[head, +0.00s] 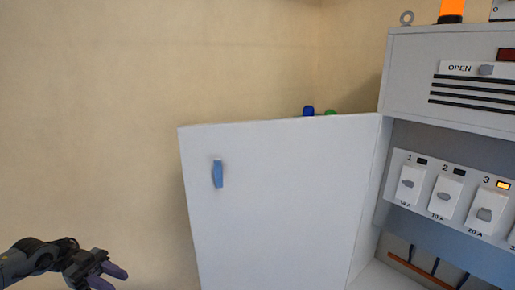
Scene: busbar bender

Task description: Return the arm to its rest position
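My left gripper (117,280) is at the lower left of the head view, with its arm coming in from the left edge. Its two purple fingers are apart and nothing shows between them. It is in front of the bare wall, to the left of the cabinet door and apart from it in the picture. My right gripper is not in view.
A grey cabinet (400,65) stands at the right, its white door (275,195) swung open to the left with a blue handle (217,174). Inside are numbered breaker switches (446,196); an orange lamp (452,8) is on top. The left side looks free.

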